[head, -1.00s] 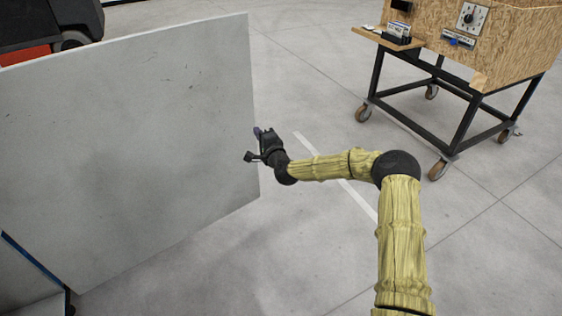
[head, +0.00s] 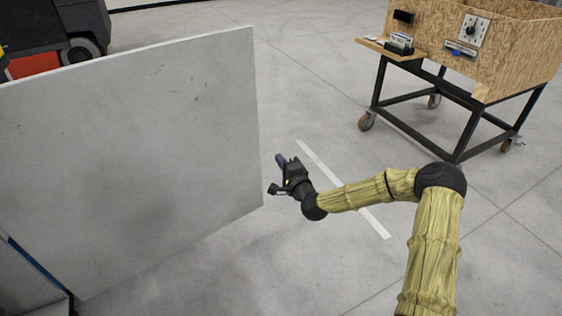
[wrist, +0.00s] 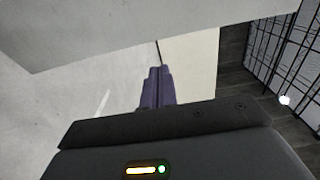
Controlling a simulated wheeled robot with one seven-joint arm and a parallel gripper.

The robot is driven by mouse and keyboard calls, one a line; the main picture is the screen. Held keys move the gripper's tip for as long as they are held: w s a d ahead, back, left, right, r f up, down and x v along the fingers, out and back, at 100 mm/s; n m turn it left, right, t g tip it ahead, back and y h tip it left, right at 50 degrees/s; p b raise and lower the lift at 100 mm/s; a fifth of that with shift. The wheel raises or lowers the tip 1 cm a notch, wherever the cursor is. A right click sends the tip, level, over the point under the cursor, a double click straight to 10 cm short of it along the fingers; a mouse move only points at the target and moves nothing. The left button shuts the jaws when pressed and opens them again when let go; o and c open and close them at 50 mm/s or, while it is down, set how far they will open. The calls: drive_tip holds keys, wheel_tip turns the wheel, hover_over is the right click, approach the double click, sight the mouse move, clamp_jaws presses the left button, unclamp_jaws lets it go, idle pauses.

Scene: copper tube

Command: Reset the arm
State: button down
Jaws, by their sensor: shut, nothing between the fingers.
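My gripper (head: 281,160) is at the end of my yellow-covered arm in the head view, just right of the edge of a large grey panel. In the wrist view its purple fingers (wrist: 157,88) are together with nothing between them. My arm reaches forward from the lower right and bends left at the elbow. I cannot tell from the head view whether the gripper touches the panel; a strip of floor shows between them.
The upright grey panel (head: 140,150) fills the left side. A wooden box on a wheeled black frame (head: 455,115) stands at the back right. A dark and red vehicle (head: 55,35) is behind the panel. Open concrete floor lies between, with a white line (head: 340,187).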

drive_tip(key=shift+a, duration=0.15)
drive_tip(key=s+f+n+g+h, duration=0.1)
drive_tip(key=s+f+n+g, duration=0.3)
drive_tip(key=s+n+g, duration=0.45)
drive_tip(key=s+d+r+n+g+h, duration=0.2)
drive_tip(key=s+d+r+h, duration=0.2)
drive_tip(key=s+d, duration=0.65)
drive_tip(key=s+d+r+n+g+h, duration=0.3)
drive_tip(key=s+d, duration=0.5)
drive_tip(key=s, duration=0.6)
wheel_tip(320, 180, up, 33)
drive_tip(key=s+m+p, duration=0.1)
drive_tip(key=p, duration=3)
drive_tip(key=shift+f, duration=0.15)
drive_tip(key=shift+a, duration=0.15)
